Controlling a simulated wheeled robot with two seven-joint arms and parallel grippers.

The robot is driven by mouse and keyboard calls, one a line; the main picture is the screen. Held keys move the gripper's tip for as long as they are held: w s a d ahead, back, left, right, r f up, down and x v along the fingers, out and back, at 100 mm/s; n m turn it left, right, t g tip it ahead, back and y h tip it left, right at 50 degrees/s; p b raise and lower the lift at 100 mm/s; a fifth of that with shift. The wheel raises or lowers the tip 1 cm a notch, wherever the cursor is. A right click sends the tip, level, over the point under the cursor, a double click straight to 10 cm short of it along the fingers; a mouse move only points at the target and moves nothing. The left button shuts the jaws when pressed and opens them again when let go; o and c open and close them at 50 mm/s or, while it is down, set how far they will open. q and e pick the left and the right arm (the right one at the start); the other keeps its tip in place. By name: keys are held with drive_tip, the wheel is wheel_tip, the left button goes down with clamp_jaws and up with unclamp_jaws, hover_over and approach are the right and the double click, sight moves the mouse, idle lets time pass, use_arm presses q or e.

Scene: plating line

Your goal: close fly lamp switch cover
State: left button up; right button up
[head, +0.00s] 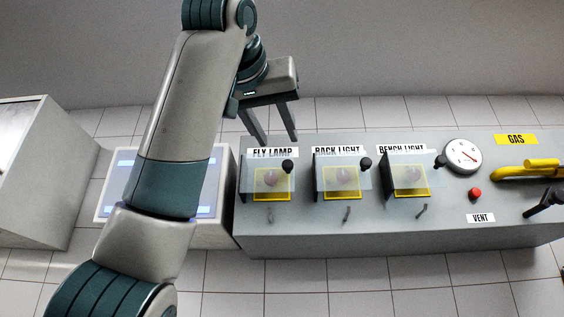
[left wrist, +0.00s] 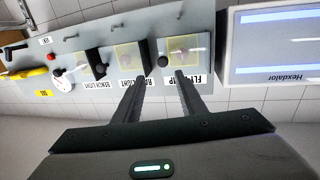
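The fly lamp switch cover (head: 258,183) is a clear panel with a black knob (head: 288,167), in front of a yellow-framed switch below the FLY LAMP label (head: 272,152). I cannot tell whether it lies fully down or stands off the panel. In the left wrist view the cover (left wrist: 186,48) shows upside down beyond the fingers. My left gripper (head: 272,141) is open and empty, its fingertips at the upper edge of the console near the FLY LAMP label, apart from the knob as far as I can see. It also shows in the left wrist view (left wrist: 160,77). My right gripper is not in view.
The back light cover (head: 328,183) and bench light cover (head: 396,180) sit to the right on the grey console (head: 300,235). Farther right are a gauge (head: 463,156), a red button (head: 475,193) and a yellow gas handle (head: 525,171). A lit box (head: 220,228) stands left.

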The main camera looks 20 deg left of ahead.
use_arm(q)
drive_tip(key=s+b, duration=0.2)
drive_tip(key=s, duration=0.4)
drive_tip(key=shift+s+d, duration=0.2)
drive_tip(key=shift+s, duration=0.05)
idle(0.3)
